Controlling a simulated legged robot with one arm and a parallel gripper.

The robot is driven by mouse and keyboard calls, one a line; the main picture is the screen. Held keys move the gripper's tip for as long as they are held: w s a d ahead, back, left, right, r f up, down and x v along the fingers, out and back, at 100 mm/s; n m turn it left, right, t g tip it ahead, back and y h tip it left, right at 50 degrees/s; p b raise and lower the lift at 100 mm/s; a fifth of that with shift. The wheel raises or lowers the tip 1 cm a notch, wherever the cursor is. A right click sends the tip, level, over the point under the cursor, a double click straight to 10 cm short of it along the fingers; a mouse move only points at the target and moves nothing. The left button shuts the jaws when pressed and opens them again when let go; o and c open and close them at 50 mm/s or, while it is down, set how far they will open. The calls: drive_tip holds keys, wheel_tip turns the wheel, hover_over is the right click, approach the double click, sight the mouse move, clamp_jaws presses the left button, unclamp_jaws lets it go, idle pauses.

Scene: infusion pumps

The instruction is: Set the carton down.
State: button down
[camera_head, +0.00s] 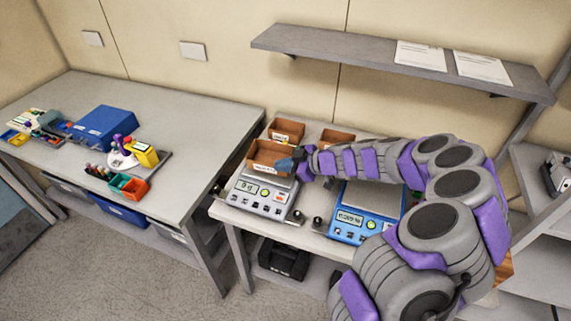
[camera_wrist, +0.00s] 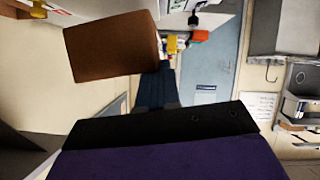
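A small brown carton (camera_head: 266,157) is over the back of the grey-and-white pump (camera_head: 262,201) on the near table. I cannot tell whether its underside touches the pump. My gripper (camera_head: 287,165), with blue fingers, reaches in from the right and is against the carton's right side. In the wrist view the carton (camera_wrist: 112,45) fills the upper left, slightly tilted, beside one dark blue finger (camera_wrist: 155,88). The other finger is hidden, apparently behind the carton. The gripper appears shut on the carton.
Two other brown boxes (camera_head: 287,130) (camera_head: 337,137) stand behind. A blue pump (camera_head: 364,212) sits to the right, partly under my arm. Small dark knobs (camera_head: 297,217) stand between the pumps. A wall shelf (camera_head: 345,53) hangs above. The left table (camera_head: 205,125) has free room on its right.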

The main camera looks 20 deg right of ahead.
sight(285, 155)
drive_tip(key=w, duration=0.1)
drive_tip(key=w+d, duration=0.1)
drive_tip(key=w, duration=0.1)
drive_tip(key=shift+w+d+f, duration=0.3)
drive_tip(key=shift+w+d, duration=0.05)
drive_tip(key=shift+w, duration=0.45)
drive_tip(key=shift+f+b, duration=0.7)
drive_tip(key=shift+f, duration=1.05)
drive_tip(key=c, duration=1.3)
unclamp_jaws()
drive_tip(key=shift+d, duration=0.1)
drive_tip(key=shift+d+r, duration=0.1)
drive_tip(key=shift+r, duration=0.05)
